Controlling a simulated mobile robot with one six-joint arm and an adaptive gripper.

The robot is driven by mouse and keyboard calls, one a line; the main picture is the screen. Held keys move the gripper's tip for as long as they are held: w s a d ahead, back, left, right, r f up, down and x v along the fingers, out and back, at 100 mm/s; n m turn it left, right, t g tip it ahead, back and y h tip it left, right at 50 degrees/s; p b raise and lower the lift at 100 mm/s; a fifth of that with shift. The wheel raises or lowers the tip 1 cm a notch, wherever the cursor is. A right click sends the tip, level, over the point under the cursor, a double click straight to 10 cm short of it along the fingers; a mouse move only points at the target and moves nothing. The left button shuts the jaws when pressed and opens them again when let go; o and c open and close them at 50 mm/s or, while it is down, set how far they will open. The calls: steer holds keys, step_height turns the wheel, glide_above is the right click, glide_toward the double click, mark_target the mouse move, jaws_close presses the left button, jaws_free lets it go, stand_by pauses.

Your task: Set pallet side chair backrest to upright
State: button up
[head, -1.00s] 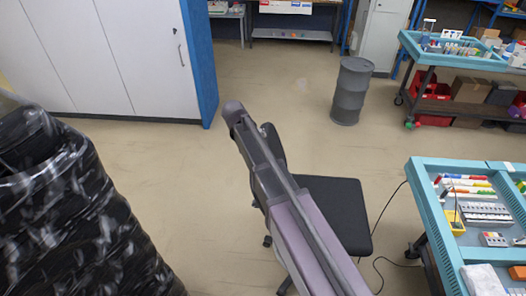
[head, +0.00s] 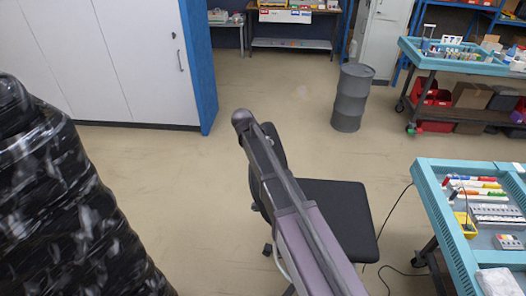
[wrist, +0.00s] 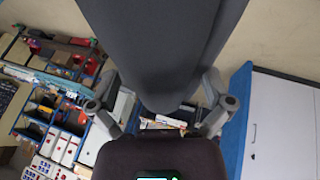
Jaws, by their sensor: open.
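The office chair has a dark flat seat (head: 342,212) just right of my arm in the head view. Its dark backrest (head: 271,145) stands on the seat's left side, mostly hidden behind my arm, so its exact tilt is hard to tell. In the wrist view the backrest (wrist: 165,45) fills the upper middle as a large dark shape. My gripper (wrist: 160,98) is open, with one finger on each side of the backrest's lower end in the picture. I cannot tell whether the fingers touch it. The gripper is hidden in the head view. A black-wrapped pallet (head: 75,200) stands at the left.
A blue-framed workbench (head: 440,215) with markers and parts stands close right of the chair, with a cable on the floor between. A grey barrel (head: 351,98) stands behind. White cabinets (head: 130,60) line the back left. The floor (head: 165,170) between pallet and chair is clear.

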steer(key=shift+b+x, duration=0.5)
steer(key=shift+x, duration=0.35)
steer(key=c, duration=1.1)
